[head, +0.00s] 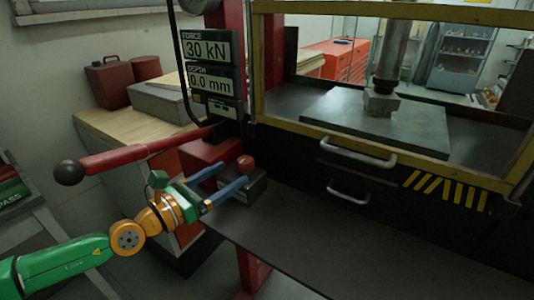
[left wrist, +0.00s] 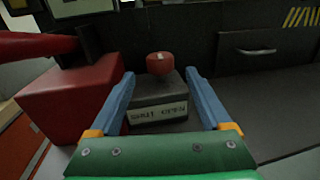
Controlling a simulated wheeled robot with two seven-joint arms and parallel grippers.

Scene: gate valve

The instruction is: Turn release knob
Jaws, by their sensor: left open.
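The release knob (head: 246,163) is a small red knob on top of a dark grey box (head: 254,190) on the press's bench. In the left wrist view the knob (left wrist: 160,63) stands upright above the box's labelled front (left wrist: 157,113), between and beyond the fingers. My left gripper (head: 226,177) is open, its blue fingers spread, and nothing is between its tips. In the left wrist view its tips (left wrist: 160,73) lie on either side of the knob's box, apart from the knob. My right gripper is in neither view.
A red lever (head: 135,155) with a black ball end extends left above my arm. A red block (head: 205,155) stands left of the knob box. The yellow-framed press guard (head: 350,146) and its handles are to the right. The dark bench (head: 300,235) in front is clear.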

